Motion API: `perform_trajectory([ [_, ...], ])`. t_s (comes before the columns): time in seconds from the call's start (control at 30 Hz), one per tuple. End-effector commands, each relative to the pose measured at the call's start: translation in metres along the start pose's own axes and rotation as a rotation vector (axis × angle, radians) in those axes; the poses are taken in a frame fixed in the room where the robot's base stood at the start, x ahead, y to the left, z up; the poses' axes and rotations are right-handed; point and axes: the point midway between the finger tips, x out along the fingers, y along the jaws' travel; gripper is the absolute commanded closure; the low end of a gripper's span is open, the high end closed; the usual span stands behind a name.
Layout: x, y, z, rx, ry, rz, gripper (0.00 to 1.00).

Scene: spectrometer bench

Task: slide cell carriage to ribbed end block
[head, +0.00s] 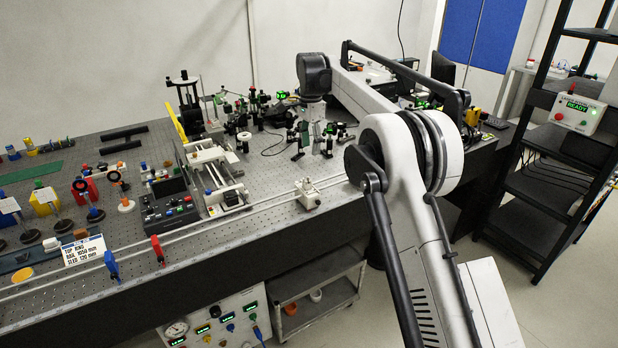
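A small white block-like carriage (308,194) sits on the long pale rail (262,222) along the bench's front edge. A twin-rod slide stage (214,176) with a pale crosspiece stands left of it, beside a dark control box (170,209). I cannot tell which of these is the cell carriage, and no ribbing on an end block is clear at this size. My gripper (314,134) hangs below my wrist, above the bench and behind the white carriage, apart from both candidates. Its fingers blend into dark optics, so their opening is unclear.
Dark optics mounts (250,108) crowd the bench around my gripper. A blue clamp (111,266) and a red clamp (158,250) stand by the front rail at left, near a lettered sign (84,250). Perforated bench top is bare between the stage and the white carriage.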

Motion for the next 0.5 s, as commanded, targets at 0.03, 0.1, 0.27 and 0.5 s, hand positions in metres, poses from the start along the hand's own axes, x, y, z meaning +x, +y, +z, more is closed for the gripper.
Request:
perform_trajectory([
  [0.03, 0.002, -0.002, 0.001, 0.004, -0.001, 0.003, 0.61],
  [0.1, 0.005, -0.003, 0.002, 0.009, -0.002, 0.005, 0.61],
  [0.27, 0.019, -0.003, 0.002, 0.010, -0.002, 0.006, 0.61],
  [0.5, 0.060, -0.003, 0.002, 0.009, -0.002, 0.006, 0.61],
])
